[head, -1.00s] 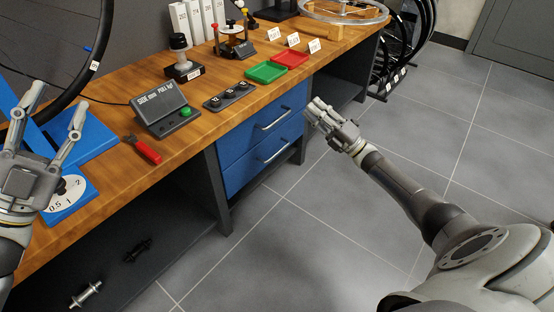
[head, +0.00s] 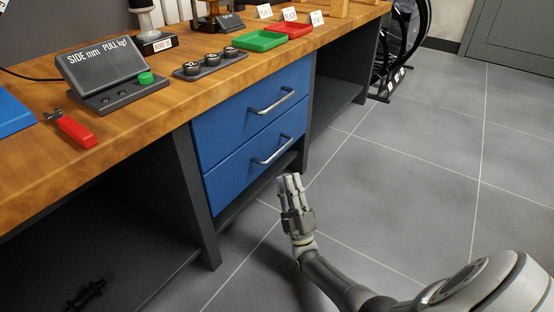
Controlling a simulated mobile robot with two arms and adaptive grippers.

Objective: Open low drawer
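The low drawer (head: 235,178) is the lower of two blue drawer fronts under the wooden bench, and it is closed. Its silver bar handle (head: 272,151) runs across the front. The upper drawer (head: 225,122) is also closed, with its own handle (head: 272,101). My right gripper (head: 290,179) is in front of the low drawer, below and a little right of its handle, apart from it in the picture. Its fingers point up toward the drawer and lie close together; whether a gap stays between them is unclear. My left gripper is out of view.
The wooden bench top (head: 150,118) carries a display box (head: 100,68), a red-handled tool (head: 76,130), a green tray (head: 261,41) and a red tray (head: 292,30). A dark bench leg (head: 192,190) stands left of the drawers. The tiled floor (head: 400,190) in front is clear.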

